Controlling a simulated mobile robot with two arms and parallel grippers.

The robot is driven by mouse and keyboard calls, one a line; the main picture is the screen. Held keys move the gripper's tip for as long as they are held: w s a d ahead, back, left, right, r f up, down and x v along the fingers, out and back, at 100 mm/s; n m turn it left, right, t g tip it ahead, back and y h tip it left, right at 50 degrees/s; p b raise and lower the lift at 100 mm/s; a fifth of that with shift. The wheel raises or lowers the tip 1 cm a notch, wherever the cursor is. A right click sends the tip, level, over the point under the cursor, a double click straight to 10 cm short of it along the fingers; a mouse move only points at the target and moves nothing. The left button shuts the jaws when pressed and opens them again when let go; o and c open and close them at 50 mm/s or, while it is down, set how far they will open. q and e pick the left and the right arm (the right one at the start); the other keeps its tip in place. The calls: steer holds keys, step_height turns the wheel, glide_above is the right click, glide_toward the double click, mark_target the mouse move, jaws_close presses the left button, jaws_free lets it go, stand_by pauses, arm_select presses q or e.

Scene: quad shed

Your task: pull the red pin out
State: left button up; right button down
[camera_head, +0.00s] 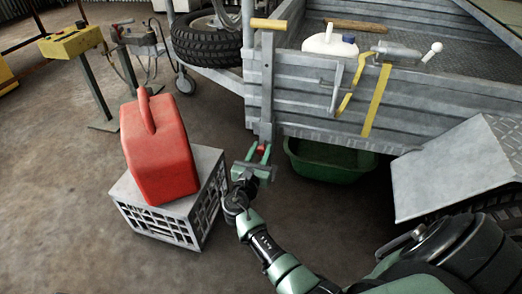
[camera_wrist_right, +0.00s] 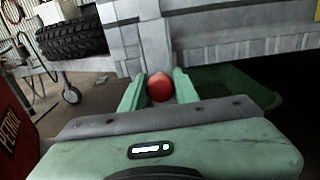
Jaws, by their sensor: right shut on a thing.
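The red pin (camera_head: 261,148) shows as a small red knob at the lower front corner of the grey trailer, below the upright lever. It is larger in the right wrist view (camera_wrist_right: 160,87), a round red knob between the two green fingers. My right gripper (camera_head: 260,153) reaches up to it from below and is shut on the knob. The grey post (camera_head: 267,95) with a wooden handle stands just above and behind the knob. The pin's shaft is hidden behind the knob. My left gripper is not in view.
A red fuel can (camera_head: 160,150) stands on a grey crate (camera_head: 208,190) left of my right gripper. A green tub (camera_head: 330,165) lies under the trailer (camera_head: 420,120). A yellow box on a stand (camera_head: 70,42) is at the far left. The concrete floor between is clear.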

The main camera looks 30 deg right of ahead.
mark_target(260, 152)
stand_by(0.9)
steer(key=p+v, duration=0.2)
steer(key=v, duration=0.1)
steer(key=shift+r, duration=0.15)
steer(key=shift+s+a, duration=0.2)
steer(key=shift+f, duration=0.25)
steer(key=c, duration=1.1)
jaws_free()
steer(key=shift+r, duration=0.1)
